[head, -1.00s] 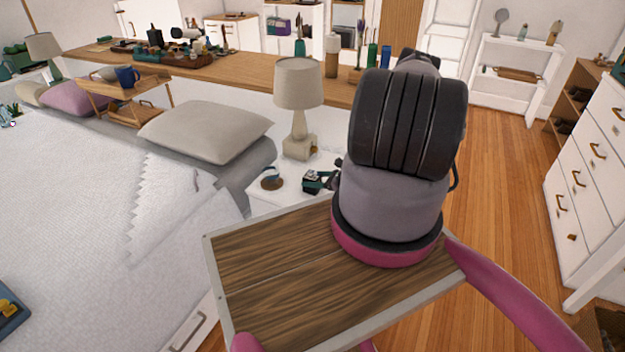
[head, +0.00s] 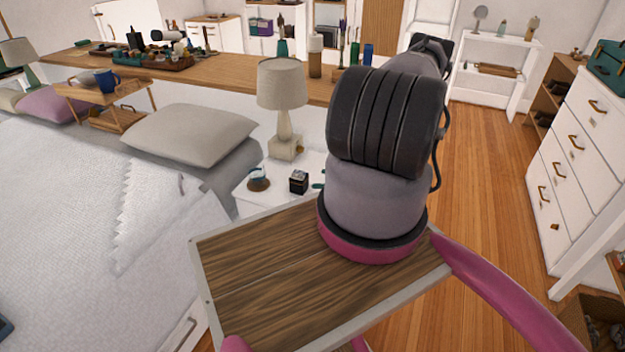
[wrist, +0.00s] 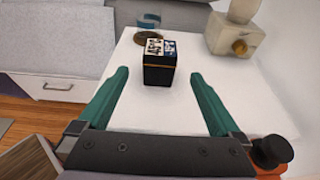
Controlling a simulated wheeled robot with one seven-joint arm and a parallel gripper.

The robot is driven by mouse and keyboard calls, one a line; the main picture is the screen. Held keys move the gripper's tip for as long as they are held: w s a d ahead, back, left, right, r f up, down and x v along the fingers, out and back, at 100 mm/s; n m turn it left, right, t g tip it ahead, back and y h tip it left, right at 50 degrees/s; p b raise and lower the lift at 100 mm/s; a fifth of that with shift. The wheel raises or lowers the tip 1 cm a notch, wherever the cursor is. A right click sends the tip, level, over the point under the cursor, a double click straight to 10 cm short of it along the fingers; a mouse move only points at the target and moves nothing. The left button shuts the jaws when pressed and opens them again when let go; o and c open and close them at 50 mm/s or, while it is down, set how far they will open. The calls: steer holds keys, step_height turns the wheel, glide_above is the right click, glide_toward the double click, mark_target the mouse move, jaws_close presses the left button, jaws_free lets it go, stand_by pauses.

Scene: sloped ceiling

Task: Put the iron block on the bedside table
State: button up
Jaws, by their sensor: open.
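The iron block (head: 298,182), a small black block with a white and blue label on top, sits upright on the white bedside table (head: 236,206). In the wrist view the block (wrist: 159,73) stands on the white tabletop (wrist: 185,115). My gripper (wrist: 159,76) is open, its two green fingers left and right of the block in the picture, with a clear gap on each side. In the head view my arm hides most of the gripper; only a bit of green finger shows just right of the block.
A lamp (head: 283,95) stands at the back of the bedside table. A small round item (head: 258,184) sits left of the block. The bed (head: 75,190) lies to the left, a white dresser (head: 572,170) to the right, with wooden floor (head: 480,170) between.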

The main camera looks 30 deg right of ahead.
steer(key=shift+s+d+r, duration=0.15)
steer(key=shift+s+d, duration=0.2)
steer(key=shift+s, duration=0.1)
steer(key=w+a+r+n+g, duration=0.1)
steer(key=a+r+n+g, duration=0.3)
steer(key=r, duration=0.8)
steer(key=w+a+r+n+g, duration=0.25)
steer(key=r+n, duration=0.25)
steer(key=r, duration=0.7)
steer(key=w+a+r+n+g, duration=0.15)
steer(key=a+r+n, duration=0.35)
steer(key=r, duration=0.7)
steer(key=s+a+r+n+h, duration=0.25)
steer(key=s+a+r, duration=0.2)
steer(key=r, duration=0.35)
steer(key=s+a+r+n+h, duration=0.25)
steer(key=s+r, duration=0.25)
steer(key=r, duration=0.3)
steer(key=s+a+r+n+t+h, duration=0.1)
steer(key=s+a+r+n, duration=0.1)
steer(key=s+r, duration=0.2)
steer(key=s+a+r+n+t+h, duration=0.1)
steer(key=s+a+r+n+t, duration=0.1)
steer(key=s+r, duration=0.3)
steer(key=s+n, duration=0.1)
steer(key=s, duration=0.3)
steer(key=shift+s+r+t, duration=0.15)
steer(key=shift+s+t, duration=0.15)
steer(key=shift+s, duration=0.05)
